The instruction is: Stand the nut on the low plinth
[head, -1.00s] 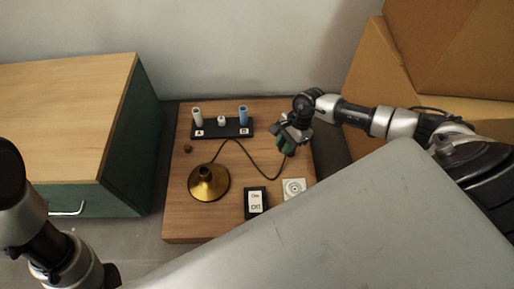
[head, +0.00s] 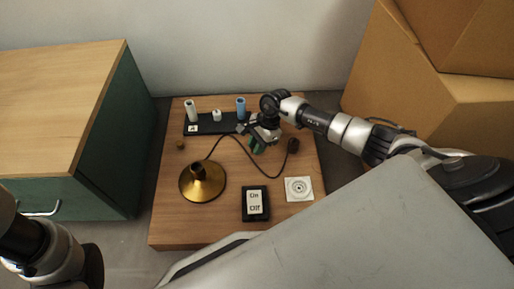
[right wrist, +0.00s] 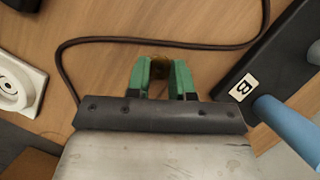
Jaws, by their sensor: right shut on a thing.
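My right gripper (head: 257,146) is over the middle of the wooden table, just in front of the rack. In the right wrist view its green fingertips (right wrist: 160,78) are shut on a small, round brass-coloured piece, which I take as the nut (right wrist: 160,64); only its end shows between the fingers. My left gripper is outside the picture.
A black rack (head: 205,128) holds a white tube, a short white piece and a blue tube (head: 240,107). A brass lamp base (head: 202,182) trails a dark cord to a brown end piece (head: 293,145). An On/Off box (head: 255,203) and another small brass piece (head: 180,145) are on the table.

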